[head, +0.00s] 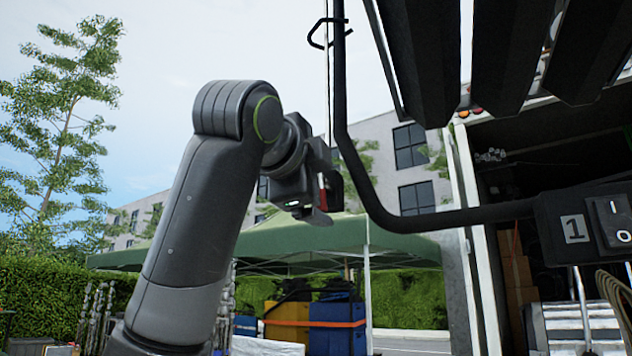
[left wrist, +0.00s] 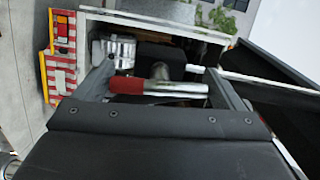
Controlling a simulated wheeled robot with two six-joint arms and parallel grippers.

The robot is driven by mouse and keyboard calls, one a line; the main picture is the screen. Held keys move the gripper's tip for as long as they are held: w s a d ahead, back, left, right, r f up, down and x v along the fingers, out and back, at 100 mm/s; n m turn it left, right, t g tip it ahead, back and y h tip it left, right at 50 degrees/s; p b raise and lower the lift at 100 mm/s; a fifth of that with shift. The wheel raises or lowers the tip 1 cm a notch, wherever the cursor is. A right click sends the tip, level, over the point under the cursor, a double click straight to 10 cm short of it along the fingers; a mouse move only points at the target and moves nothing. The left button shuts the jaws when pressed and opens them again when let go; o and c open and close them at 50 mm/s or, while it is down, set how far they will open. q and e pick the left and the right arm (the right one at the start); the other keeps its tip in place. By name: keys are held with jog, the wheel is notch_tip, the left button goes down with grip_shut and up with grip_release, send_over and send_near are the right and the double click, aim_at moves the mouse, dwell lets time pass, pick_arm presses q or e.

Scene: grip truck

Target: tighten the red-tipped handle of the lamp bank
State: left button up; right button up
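The lamp bank (head: 500,60) fills the upper right of the head view, with dark panels and a bent black tube frame. Its handle has a red tip (left wrist: 127,85) and a shiny metal shaft (left wrist: 178,88); in the left wrist view it lies crosswise between my fingers. My left gripper (head: 322,203) is raised beside the black tube, and a small red part shows at it in the head view. Its two fingers are wide apart, one near the red end and one near the shaft's other end. I cannot tell whether they touch. My right gripper is not in view.
The black tube (head: 357,160) runs close to the right of my left gripper and bends to a switch box (head: 590,222) marked 1. A truck's open cargo space lies behind at right. A green canopy (head: 300,240) and hedge stand farther back. Open air lies left of my arm.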

pick_arm(q)
jog(key=shift+o, duration=0.7)
jog(key=shift+s, duration=0.1)
jog(key=shift+s+a+f+b, duration=0.1)
jog(key=shift+s+b, duration=0.15)
jog(key=shift+b, duration=0.1)
jog(key=b+v, duration=0.7)
jog(key=v, duration=0.9)
jog(key=shift+s+b, duration=0.4)
jog(key=shift+a, duration=0.1)
